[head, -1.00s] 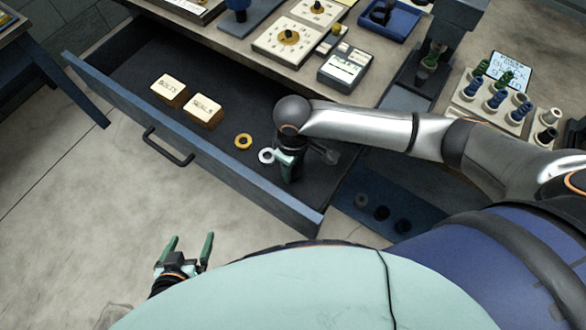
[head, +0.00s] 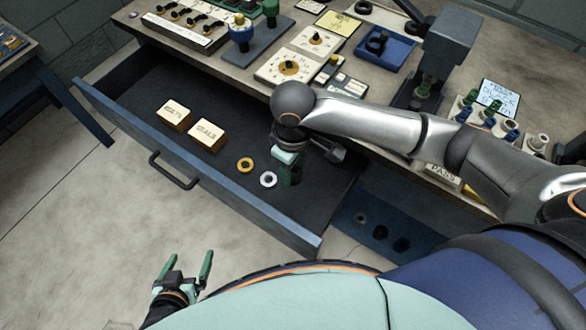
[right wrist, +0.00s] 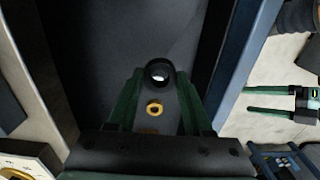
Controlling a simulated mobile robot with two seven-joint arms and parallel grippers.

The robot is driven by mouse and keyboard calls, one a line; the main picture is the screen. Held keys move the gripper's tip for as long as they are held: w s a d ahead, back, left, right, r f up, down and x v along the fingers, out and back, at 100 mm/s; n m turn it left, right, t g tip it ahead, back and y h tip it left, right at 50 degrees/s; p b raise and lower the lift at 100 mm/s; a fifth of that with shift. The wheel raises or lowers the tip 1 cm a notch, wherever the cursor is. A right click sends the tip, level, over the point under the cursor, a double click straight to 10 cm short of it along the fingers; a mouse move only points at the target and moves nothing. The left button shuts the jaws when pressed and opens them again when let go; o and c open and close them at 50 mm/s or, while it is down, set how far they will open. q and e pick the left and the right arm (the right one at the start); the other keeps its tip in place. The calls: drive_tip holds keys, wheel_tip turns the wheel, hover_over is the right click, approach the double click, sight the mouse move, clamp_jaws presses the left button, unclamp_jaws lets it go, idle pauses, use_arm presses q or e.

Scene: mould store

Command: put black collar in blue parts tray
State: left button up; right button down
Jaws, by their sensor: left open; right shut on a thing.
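In the right wrist view my right gripper (right wrist: 160,76) is shut on the black collar (right wrist: 150,65), a short dark ring held between its green fingertips over the drawer floor. In the head view this gripper (head: 289,176) is inside the open drawer, right of a white ring; the collar is mostly hidden there by the fingers. The blue parts tray (head: 401,52) stands on the bench behind, with dark parts in it. My left gripper (head: 187,272) is open and empty, outside the drawer at lower left.
The open drawer (head: 200,171) holds a yellow ring (head: 245,165), a white ring (head: 268,179) and two labelled boxes (head: 174,115). A dark blue panel with black rings (head: 380,232) lies right of the drawer. Gauges, a stand and a press crowd the bench.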

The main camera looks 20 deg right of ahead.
sight(293, 173)
drive_tip(key=shift+r+p, duration=1.95)
drive_tip(key=shift+p, duration=0.5)
